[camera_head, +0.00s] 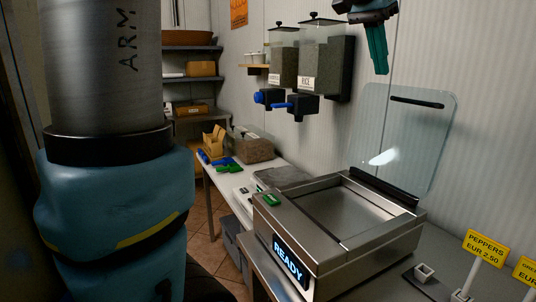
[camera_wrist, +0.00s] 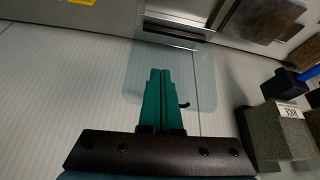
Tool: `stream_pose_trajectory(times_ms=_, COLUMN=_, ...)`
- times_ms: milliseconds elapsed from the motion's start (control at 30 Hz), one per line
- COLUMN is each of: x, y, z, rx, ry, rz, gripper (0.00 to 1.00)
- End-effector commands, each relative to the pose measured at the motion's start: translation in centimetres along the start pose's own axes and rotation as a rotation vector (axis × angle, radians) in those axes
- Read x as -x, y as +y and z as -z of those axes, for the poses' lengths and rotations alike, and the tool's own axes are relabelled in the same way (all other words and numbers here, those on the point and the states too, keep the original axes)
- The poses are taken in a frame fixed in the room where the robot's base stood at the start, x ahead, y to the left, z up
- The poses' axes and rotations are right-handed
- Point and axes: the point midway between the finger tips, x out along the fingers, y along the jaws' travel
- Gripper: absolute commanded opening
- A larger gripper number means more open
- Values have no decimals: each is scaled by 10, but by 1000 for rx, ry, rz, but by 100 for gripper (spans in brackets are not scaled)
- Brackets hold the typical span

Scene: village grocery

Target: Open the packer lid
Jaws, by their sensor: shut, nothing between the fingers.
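The packer (camera_head: 345,225) is a steel box on the counter at the right, with a lit READY display (camera_head: 288,262) and a green button (camera_head: 271,200) on top. Its clear lid (camera_head: 410,130) stands raised at the rear hinge, leaning back toward the wall, with a dark handle strip near its top edge. The packer chamber is open and looks empty. My gripper (camera_head: 380,72) hangs above the lid, shut and empty. In the wrist view, my green fingers (camera_wrist: 159,72) are together, in front of the clear lid (camera_wrist: 198,85); contact cannot be told.
Two wall dispensers, one labelled RICE (camera_head: 322,75), hang left of my gripper. A yellow PEPPERS price sign (camera_head: 485,248) stands on the counter at the right. Behind the packer is a ribbed white wall (camera_head: 450,60). Shelves (camera_head: 190,75) stand at the back left.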

Motion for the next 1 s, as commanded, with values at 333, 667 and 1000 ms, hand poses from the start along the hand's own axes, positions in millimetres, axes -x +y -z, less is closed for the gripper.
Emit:
stream_pose_trajectory(times_ms=333, x=-64, y=-63, z=-69, rx=206, ry=-80, rz=77, gripper=0)
stream_pose_trajectory(times_ms=667, x=-148, y=-132, z=-251, rx=590, ry=-218, rz=207, gripper=0)
stream_pose_trajectory(times_ms=1000, x=-175, y=-122, z=-383, rx=834, ry=-295, rz=270, gripper=0)
